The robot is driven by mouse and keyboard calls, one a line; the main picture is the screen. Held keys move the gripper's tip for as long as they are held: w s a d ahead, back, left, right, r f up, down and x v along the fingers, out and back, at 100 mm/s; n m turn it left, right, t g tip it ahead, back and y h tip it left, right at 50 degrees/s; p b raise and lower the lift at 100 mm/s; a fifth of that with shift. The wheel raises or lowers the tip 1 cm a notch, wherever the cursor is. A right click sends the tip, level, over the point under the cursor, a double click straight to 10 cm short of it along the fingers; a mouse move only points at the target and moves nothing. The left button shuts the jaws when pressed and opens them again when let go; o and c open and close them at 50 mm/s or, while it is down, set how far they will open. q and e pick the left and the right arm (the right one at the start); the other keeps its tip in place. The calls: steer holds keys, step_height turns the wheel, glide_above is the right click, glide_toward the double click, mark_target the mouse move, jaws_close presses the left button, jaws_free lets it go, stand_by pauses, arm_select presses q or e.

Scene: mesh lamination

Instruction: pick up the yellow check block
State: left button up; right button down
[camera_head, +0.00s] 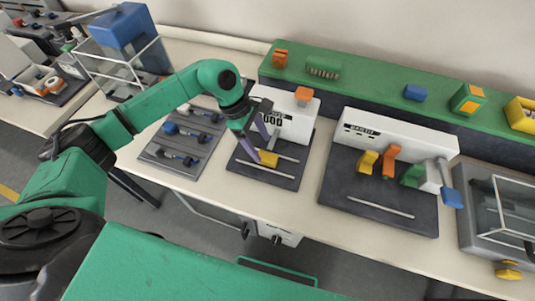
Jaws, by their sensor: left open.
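A small yellow block (269,159) lies on the dark plate (284,177) in front of the white display unit (289,124). I take it to be the check block. My left gripper (263,149) reaches down from the left, its two purple fingers apart. The fingertips are at the block's left and upper side in the picture; I cannot tell whether they touch it. My right gripper is not in view.
A second white unit (400,140) to the right has yellow, orange and green parts on its front. A dark tool mat (183,137) lies to the left. A green shelf (385,94) with coloured blocks runs behind. A glass-lidded grey box (480,235) stands at the right.

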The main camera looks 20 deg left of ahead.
mark_target(267, 156)
arm_select(q)
steer(key=p+x, duration=0.1)
steer(key=x, duration=0.3)
steer(key=shift+s+f+p, duration=0.1)
steer(key=shift+p, duration=0.25)
steer(key=shift+d+f, duration=0.1)
steer(key=shift+f, duration=0.1)
jaws_close()
